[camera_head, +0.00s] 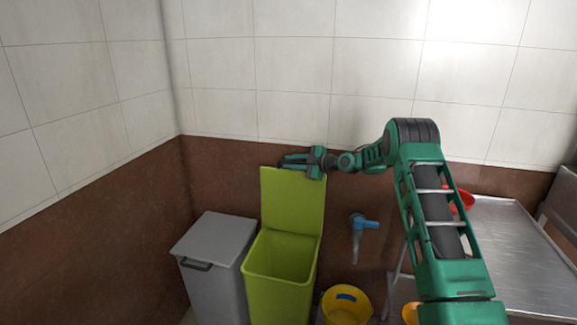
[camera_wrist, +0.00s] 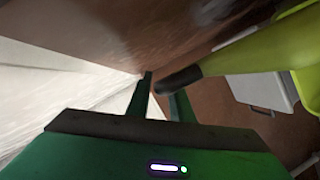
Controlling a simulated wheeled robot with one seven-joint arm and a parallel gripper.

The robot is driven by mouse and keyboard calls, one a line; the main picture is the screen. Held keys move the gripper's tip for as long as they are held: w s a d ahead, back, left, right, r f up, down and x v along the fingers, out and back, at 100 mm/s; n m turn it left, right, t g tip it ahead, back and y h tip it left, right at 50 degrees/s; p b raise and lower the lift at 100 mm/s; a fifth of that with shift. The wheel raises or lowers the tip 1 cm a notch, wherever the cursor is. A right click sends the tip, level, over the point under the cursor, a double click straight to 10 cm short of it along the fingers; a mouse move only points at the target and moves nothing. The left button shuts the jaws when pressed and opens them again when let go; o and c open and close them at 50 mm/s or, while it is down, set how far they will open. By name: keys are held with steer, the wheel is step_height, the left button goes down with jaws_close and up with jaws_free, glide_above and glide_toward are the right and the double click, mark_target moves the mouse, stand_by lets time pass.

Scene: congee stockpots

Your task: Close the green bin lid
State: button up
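The green bin (camera_head: 278,275) stands on the floor by the back wall, its mouth uncovered. Its yellow-green lid (camera_head: 290,205) stands upright at the bin's back edge. My gripper (camera_head: 284,161) is at the top edge of the lid, pointing left along it. Whether a finger touches the lid I cannot tell.
A grey closed bin (camera_head: 215,255) stands left of the green bin and also shows in the wrist view (camera_wrist: 262,90). A yellow bucket (camera_head: 345,305) and a blue-handled tap (camera_head: 362,223) are to the right. A metal table (camera_head: 510,250) stands farther right. The wall is close behind the lid.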

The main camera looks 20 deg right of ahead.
steer(key=shift+w+a+f, duration=0.1)
steer(key=shift+w+a, duration=0.25)
jaws_close()
steer(key=shift+a, duration=0.1)
